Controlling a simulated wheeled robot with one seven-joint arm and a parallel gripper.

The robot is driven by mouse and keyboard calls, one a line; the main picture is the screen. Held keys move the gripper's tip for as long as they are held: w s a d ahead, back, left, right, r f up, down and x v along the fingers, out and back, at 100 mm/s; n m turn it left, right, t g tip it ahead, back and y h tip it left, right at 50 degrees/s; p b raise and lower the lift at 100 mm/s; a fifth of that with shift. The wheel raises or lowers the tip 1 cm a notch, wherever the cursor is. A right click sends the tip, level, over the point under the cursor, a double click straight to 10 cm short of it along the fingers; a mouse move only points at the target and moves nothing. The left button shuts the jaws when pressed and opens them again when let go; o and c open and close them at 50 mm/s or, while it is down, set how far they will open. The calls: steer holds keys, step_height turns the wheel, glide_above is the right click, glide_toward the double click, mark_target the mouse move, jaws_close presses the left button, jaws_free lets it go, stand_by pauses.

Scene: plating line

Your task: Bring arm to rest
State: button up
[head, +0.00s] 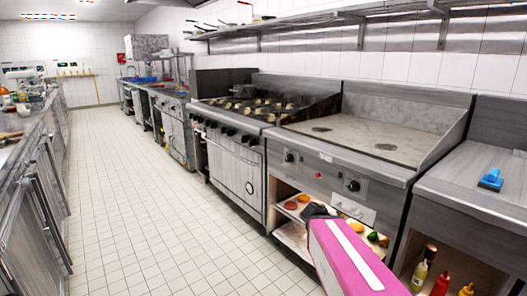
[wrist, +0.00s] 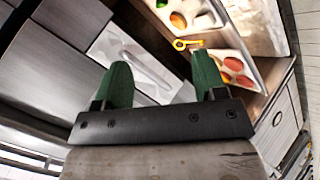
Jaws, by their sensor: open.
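My gripper shows in the wrist view (wrist: 163,82) with two green fingers spread apart and nothing between them. Past the fingers is a shelf space holding pale trays (wrist: 245,75) of round orange, red and green food pieces. In the head view my pink arm link reaches from the lower right toward the open shelf under the griddle (head: 375,138). A dark part at the arm's far end is by that shelf (head: 292,236); the fingers cannot be made out there.
The griddle unit stands right of a stove (head: 240,105) with several burners. A counter with a blue scraper-like tool (head: 491,180) is at the far right, with bottles (head: 441,284) below. A counter (head: 30,160) lines the left. The tiled floor (head: 140,200) between is clear.

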steer(key=s+a+f+g+y, duration=0.3)
steer(key=a+f+y, duration=0.1)
steer(key=f, duration=0.2)
steer(key=shift+s+a+f+y, duration=0.2)
steer(key=shift+s+a+y, duration=0.1)
steer(key=shift+a, duration=0.05)
steer(key=s+a+f+y, duration=0.1)
steer(key=a, duration=0.1)
steer(key=a+f+g+y, duration=0.1)
steer(key=s+a+y, duration=0.1)
steer(key=a+y, duration=0.1)
steer(key=shift+s+a+f+g, duration=0.3)
steer(key=shift+f+g, duration=0.1)
steer(key=shift+c, duration=0.4)
